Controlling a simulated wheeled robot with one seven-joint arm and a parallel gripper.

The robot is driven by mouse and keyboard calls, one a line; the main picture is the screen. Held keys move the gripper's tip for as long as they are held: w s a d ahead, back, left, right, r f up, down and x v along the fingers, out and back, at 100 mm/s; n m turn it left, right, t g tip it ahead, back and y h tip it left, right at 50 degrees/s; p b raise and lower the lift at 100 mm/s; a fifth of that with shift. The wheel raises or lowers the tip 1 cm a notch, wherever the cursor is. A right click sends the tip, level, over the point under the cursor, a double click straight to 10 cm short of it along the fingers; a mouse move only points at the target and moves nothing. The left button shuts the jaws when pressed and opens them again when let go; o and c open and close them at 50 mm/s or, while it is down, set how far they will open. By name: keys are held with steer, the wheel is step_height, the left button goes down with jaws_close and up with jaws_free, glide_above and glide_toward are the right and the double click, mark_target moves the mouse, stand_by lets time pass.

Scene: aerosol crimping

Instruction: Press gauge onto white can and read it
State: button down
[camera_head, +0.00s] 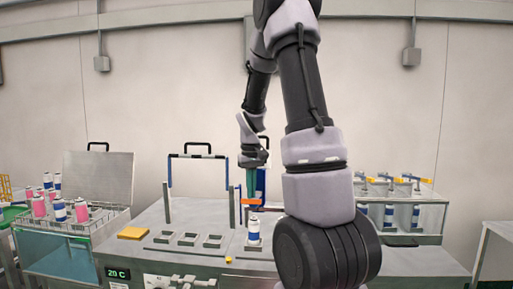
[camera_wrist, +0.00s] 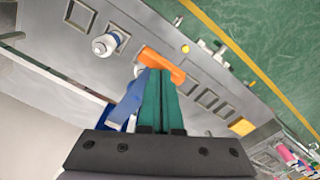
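A white can (camera_head: 253,230) with a blue band stands upright on the grey bench, below my gripper in the head view. It also shows from above in the wrist view (camera_wrist: 103,46), to the left of my fingertips. My gripper (camera_head: 250,188) points down above the can, its green fingers (camera_wrist: 160,98) close together. An orange piece (camera_wrist: 163,65) lies across the fingertips and also shows in the head view (camera_head: 250,201). I cannot tell whether the fingers grip it or only touch it. A blue piece (camera_wrist: 128,103) is beside the fingers. No gauge reading is visible.
The bench (camera_head: 190,262) has several empty square recesses, a yellow pad (camera_head: 132,233) and a display (camera_head: 118,273) reading about 20 C. A crate (camera_head: 75,231) of pink and blue cans is at left. A rack (camera_head: 432,212) with blue-banded cylinders stands at right, partly behind my arm.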

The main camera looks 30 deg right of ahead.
steer(key=shift+s+a+f, duration=0.1)
steer(key=shift+s+f, duration=0.1)
steer(key=shift+f, duration=0.65)
steer(key=shift+s+a+f, duration=0.1)
steer(key=shift+s+f, duration=0.05)
steer(key=shift+f, duration=0.75)
steer(key=shift+s+a+f, duration=0.1)
steer(key=shift+s+f, duration=0.1)
steer(key=shift+f, duration=0.65)
steer(key=shift+r, duration=0.1)
step_height(320, 180, up, 14)
steer(key=w+d, duration=0.1)
steer(key=w, duration=0.1)
steer(key=shift+s+r, duration=0.1)
steer(key=shift+r, duration=0.1)
steer(key=s+a+r+m+t+y, duration=0.1)
steer(key=s+a+r+t, duration=0.2)
steer(key=s, duration=0.6)
steer(key=s+a+r+m+t+y, duration=0.1)
steer(key=s+a+r+m+t, duration=0.1)
steer(key=s+a+r+t, duration=0.2)
steer(key=s+a+r, duration=0.3)
steer(key=s+a, duration=0.3)
steer(key=shift+s+a, duration=0.15)
steer(key=shift+s, duration=0.15)
